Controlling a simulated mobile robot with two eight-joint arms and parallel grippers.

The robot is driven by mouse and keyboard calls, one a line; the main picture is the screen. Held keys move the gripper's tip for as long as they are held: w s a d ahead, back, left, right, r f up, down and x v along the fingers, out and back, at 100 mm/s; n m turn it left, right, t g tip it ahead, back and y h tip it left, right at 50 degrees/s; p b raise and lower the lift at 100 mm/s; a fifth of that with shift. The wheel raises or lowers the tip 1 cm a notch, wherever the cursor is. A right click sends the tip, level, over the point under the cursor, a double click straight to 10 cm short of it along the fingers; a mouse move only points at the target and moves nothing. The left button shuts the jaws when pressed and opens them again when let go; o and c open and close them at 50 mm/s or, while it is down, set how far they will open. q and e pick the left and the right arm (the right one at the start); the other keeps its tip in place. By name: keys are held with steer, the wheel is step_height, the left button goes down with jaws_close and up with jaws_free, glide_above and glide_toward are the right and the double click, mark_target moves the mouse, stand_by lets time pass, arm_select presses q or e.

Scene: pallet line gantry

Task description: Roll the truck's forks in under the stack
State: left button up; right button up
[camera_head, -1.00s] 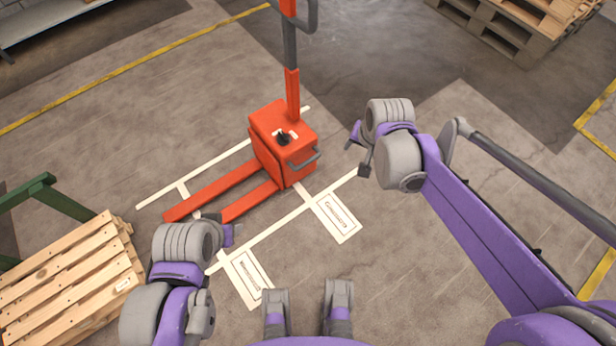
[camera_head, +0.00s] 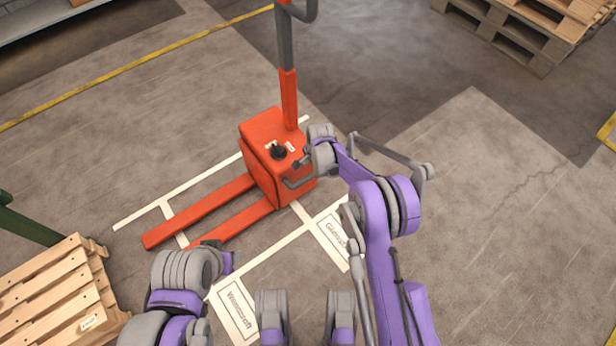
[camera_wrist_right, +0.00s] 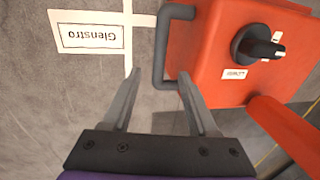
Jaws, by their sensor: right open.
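The red pallet truck (camera_head: 268,140) stands in the middle of the head view, its mast upright. Its two forks (camera_head: 205,212) point to the lower left. The stack of wooden pallets (camera_head: 50,295) is at the lower left, beyond the fork tips and apart from them. A grey side handle (camera_head: 298,183) sticks out of the truck body; it also shows in the right wrist view (camera_wrist_right: 161,50). My right gripper (camera_wrist_right: 157,74) is open, with the handle bar just ahead, between its fingertips in the picture. My left gripper (camera_head: 228,256) hangs near the forks; its fingers are unclear.
White floor lines (camera_head: 166,209) frame the truck, with labelled plates (camera_head: 236,311) in front. A green post (camera_head: 28,226) stands behind the stack. Another pallet pile (camera_head: 515,40) is at the upper right. A yellow line (camera_head: 130,67) crosses the back; the right floor is clear.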

mark_target(308, 177)
steer(key=f, duration=0.3)
steer(key=w+f+b, duration=0.1)
steer(key=f, duration=0.1)
steer(key=a+f+b, duration=0.1)
steer(key=f, duration=0.2)
steer(key=shift+w+f, duration=0.2)
steer(key=shift+f, duration=0.15)
jaws_close()
stand_by(1.0)
